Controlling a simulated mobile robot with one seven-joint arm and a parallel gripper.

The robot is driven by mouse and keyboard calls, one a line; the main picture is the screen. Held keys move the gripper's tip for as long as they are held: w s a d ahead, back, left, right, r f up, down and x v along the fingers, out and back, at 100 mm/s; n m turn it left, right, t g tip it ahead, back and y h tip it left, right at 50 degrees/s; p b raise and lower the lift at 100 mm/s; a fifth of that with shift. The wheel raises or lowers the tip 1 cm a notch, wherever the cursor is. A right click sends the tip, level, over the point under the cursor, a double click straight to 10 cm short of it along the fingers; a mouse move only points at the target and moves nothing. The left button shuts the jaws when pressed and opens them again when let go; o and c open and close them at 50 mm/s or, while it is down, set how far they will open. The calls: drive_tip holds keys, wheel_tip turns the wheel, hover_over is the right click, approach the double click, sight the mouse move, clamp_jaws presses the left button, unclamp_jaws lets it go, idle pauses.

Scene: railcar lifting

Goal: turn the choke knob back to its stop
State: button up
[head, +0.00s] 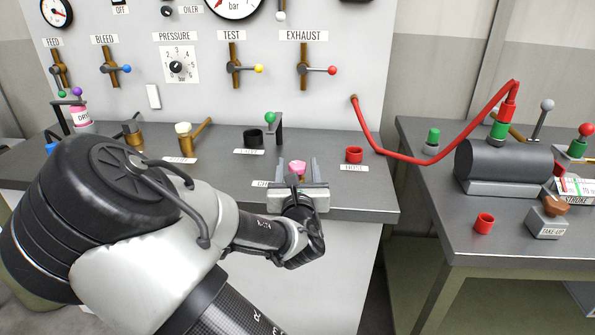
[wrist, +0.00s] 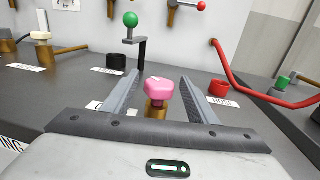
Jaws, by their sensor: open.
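A pink faceted knob (wrist: 159,90) stands on a brass stem at the bench's front; it also shows in the head view (head: 297,167). No label reading "choke" is legible, so I cannot confirm that this is the choke knob. My gripper (wrist: 161,78) is open, with one finger on each side of the pink knob and gaps visible. In the head view my gripper (head: 299,165) reaches over the bench's front edge; its body hides the stem and part of the label. A cream knob (head: 183,128) on a brass body stands farther left.
A green-topped crank (head: 271,118) and a black cup (head: 253,137) stand behind the knob. A red cup (head: 354,155) is to its right. A red hose (head: 400,158) runs from the panel to the right bench. Valve levers line the panel (head: 210,90).

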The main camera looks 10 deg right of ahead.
drive_tip(key=shift+w, duration=0.25)
drive_tip(key=c, duration=1.1)
drive_tip(key=shift+d+n+y, duration=0.1)
drive_tip(key=shift+n+y, duration=0.2)
drive_tip(key=shift+y, duration=0.1)
